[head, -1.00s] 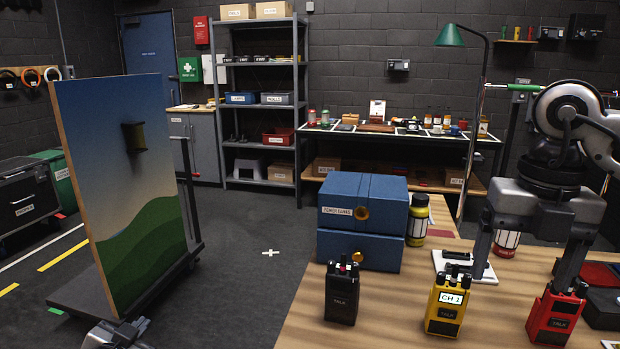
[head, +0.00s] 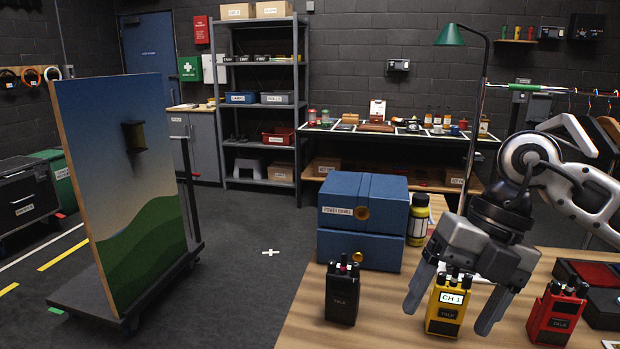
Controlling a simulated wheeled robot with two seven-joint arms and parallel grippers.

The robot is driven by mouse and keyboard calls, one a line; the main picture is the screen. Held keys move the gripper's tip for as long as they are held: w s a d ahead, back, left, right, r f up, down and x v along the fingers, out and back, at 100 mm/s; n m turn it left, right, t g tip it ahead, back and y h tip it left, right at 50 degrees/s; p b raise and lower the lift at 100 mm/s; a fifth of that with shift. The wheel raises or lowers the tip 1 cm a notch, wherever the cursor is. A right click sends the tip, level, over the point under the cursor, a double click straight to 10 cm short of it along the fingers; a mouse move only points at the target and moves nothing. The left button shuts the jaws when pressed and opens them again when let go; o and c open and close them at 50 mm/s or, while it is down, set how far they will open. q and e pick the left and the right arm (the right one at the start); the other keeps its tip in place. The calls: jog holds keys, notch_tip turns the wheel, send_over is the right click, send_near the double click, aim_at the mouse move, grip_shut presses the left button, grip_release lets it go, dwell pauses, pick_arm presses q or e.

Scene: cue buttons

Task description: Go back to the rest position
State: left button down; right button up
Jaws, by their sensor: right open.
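My right gripper (head: 450,302) is open in the head view, with its fingers pointing down on either side of the yellow walkie-talkie (head: 447,327). I cannot tell whether the fingers touch it. The yellow one stands upright on the wooden table with a lit "CH 1" screen. A black walkie-talkie (head: 342,300) stands to its left and a red walkie-talkie (head: 556,318) to its right, both upright. My left gripper does not show clearly in the head view.
Blue drawer boxes (head: 362,220) and a yellow bottle (head: 418,220) stand behind the walkie-talkies. A dark case with a red inside (head: 597,275) lies at the right of the table (head: 310,325). A painted panel on a cart (head: 125,200) stands at left. Floor between is clear.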

jog(key=s+a+m+y, duration=0.2)
jog(key=a+y, duration=0.7)
jog(key=s+a+m+y, duration=0.2)
jog(key=a+y, duration=0.6)
jog(key=a, duration=0.1)
jog(key=w+d+f+m+t+h, duration=0.35)
jog(key=f+m+t+h, duration=0.3)
jog(key=m+t, duration=0.4)
jog(key=w+d+f+m+t+h, duration=0.2)
jog(key=d+f+m+t+h, duration=0.3)
jog(key=f+m+t, duration=0.55)
jog(key=s+d+f+m+g+h, duration=0.3)
jog(key=s+f, duration=0.3)
jog(key=f, duration=0.2)
jog(key=s+d+f+m+g+h, duration=0.4)
jog(key=s+f+g, duration=0.2)
jog(key=f, duration=0.3)
jog(key=shift+s, duration=0.75)
jog(key=shift+f, duration=0.1)
